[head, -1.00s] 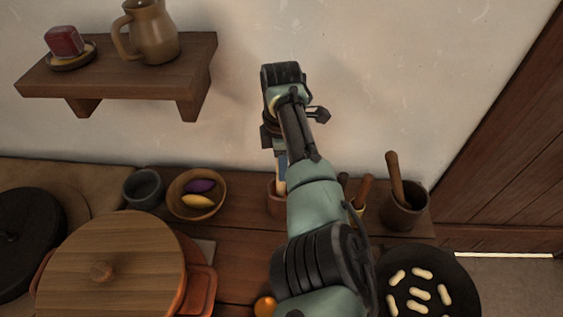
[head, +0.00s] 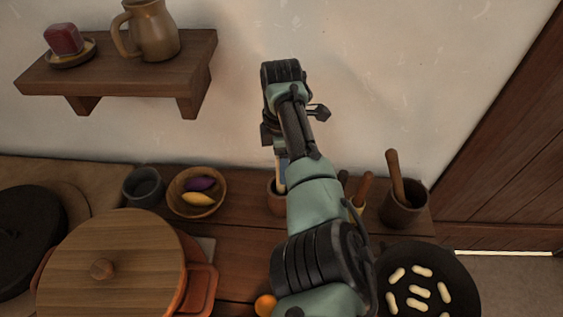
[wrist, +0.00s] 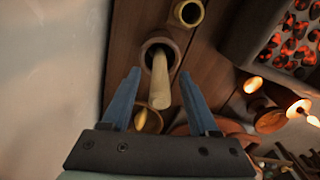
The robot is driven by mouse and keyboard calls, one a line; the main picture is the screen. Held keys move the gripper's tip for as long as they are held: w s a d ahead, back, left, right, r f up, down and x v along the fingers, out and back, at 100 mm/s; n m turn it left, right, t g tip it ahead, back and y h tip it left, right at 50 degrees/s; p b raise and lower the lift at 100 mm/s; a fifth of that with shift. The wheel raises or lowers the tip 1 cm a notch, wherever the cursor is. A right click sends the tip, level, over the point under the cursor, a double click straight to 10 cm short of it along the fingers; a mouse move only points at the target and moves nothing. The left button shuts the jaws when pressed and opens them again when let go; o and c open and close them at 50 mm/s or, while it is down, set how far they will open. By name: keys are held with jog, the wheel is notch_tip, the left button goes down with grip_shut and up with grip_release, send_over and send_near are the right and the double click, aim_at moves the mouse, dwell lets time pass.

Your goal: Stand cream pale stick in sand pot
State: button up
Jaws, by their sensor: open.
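The cream pale stick (wrist: 160,82) stands with its lower end inside a brown pot (wrist: 155,44) in the wrist view, leaning a little, its upper end towards my camera. In the head view part of the stick (head: 281,177) shows above the pot (head: 276,203), beside my arm. My gripper (wrist: 160,82) is open, with one blue finger on each side of the stick's upper end and a gap to both. The pot's inside is dark around the stick. My arm hides part of the pot in the head view.
A yellow-rimmed pot (wrist: 188,13) is close by. A dark pot (head: 404,211) with a wooden handle stands right. A bowl (head: 219,207) with purple and yellow pieces and a grey cup (head: 143,187) stand left. The wall is close behind; a shelf (head: 120,72) hangs upper left.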

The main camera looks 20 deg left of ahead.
notch_tip(320, 180, up, 13)
jog(key=shift+p, duration=0.55)
jog(key=w+a+r+m+t+y, duration=0.4)
jog(key=w+a+r+t, duration=0.2)
jog(key=a+r+t, duration=0.15)
notch_tip(320, 180, up, 13)
jog(key=d+m+t+y, duration=0.2)
jog(key=m+t, duration=0.3)
jog(key=s+d+r+m+t, duration=0.3)
jog(key=d+r+t, duration=0.1)
jog(key=r, duration=0.3)
jog(key=s+d+r+m+t, duration=0.2)
jog(key=s+d+r+t, duration=0.15)
jog(key=r, duration=0.25)
jog(key=s+d+r+m+t+h, duration=0.3)
jog(key=s+d+r+m+t, duration=0.15)
jog(key=s, duration=0.35)
jog(key=s+d+r+m+t+h, duration=0.35)
jog(key=s+d+r, duration=0.25)
jog(key=s, duration=0.2)
notch_tip(320, 180, up, 13)
jog(key=p, duration=1.2)
jog(key=shift+s+a+m+g+p, duration=0.15)
jog(key=shift+m+g+p, duration=0.15)
jog(key=shift+m+p, duration=0.1)
